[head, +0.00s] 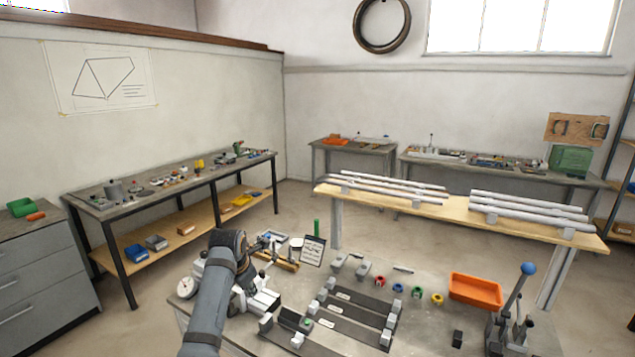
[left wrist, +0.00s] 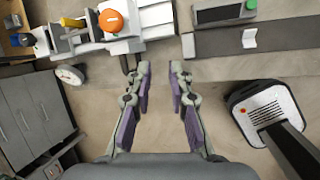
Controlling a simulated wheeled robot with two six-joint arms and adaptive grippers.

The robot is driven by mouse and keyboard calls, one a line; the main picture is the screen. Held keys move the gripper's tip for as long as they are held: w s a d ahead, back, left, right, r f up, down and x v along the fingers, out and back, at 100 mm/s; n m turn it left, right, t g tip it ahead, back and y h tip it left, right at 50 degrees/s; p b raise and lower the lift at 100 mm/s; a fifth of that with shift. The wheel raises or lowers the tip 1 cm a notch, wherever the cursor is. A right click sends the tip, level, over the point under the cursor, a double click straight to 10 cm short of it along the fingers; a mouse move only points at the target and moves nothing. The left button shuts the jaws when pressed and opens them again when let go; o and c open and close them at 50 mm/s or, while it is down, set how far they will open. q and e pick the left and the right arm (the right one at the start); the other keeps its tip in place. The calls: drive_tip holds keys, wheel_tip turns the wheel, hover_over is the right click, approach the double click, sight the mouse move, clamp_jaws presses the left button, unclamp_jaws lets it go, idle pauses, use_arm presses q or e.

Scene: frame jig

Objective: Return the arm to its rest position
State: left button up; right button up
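My left arm (head: 207,312) rises from the bottom of the head view and bends at a dark joint above the bench's left end. In that view its fingers cannot be made out clearly against the bench equipment. In the left wrist view my left gripper (left wrist: 160,82) has its two purple-padded fingers apart, with bare floor between them. It holds nothing and appears beside the bench edge. My right gripper is in neither view.
The bench (head: 365,280) carries grey jig rails, small coloured rings, an orange tray (head: 475,291) and a blue-knobbed lever press (head: 515,300). A white dial (head: 186,287) and a pale fixture (head: 264,303) stand close to my left arm. Tubes lie on a rack behind.

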use_arm(q)
drive_tip(key=s+a+f+m, duration=0.2)
drive_tip(key=s+f+m, duration=0.5)
drive_tip(key=s, duration=0.2)
drive_tip(key=s+a+f+m, duration=0.3)
drive_tip(key=s+f+m, duration=0.4)
drive_tip(key=s, duration=0.1)
drive_tip(key=s+m+g, duration=0.1)
drive_tip(key=s+m, duration=1.4)
drive_tip(key=s, duration=0.5)
drive_tip(key=s+a+f+g, duration=0.1)
drive_tip(key=s+f, duration=0.1)
drive_tip(key=f, duration=1.2)
drive_tip(key=s+a+f+g, duration=0.1)
drive_tip(key=a+f, duration=0.1)
drive_tip(key=f, duration=1.1)
drive_tip(key=s+f, duration=1.5)
drive_tip(key=s, duration=0.3)
drive_tip(key=shift+a+f+g+y, duration=0.3)
drive_tip(key=shift+a+g+y, duration=0.1)
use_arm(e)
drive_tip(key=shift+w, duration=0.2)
use_arm(q)
drive_tip(key=shift+s, duration=0.1)
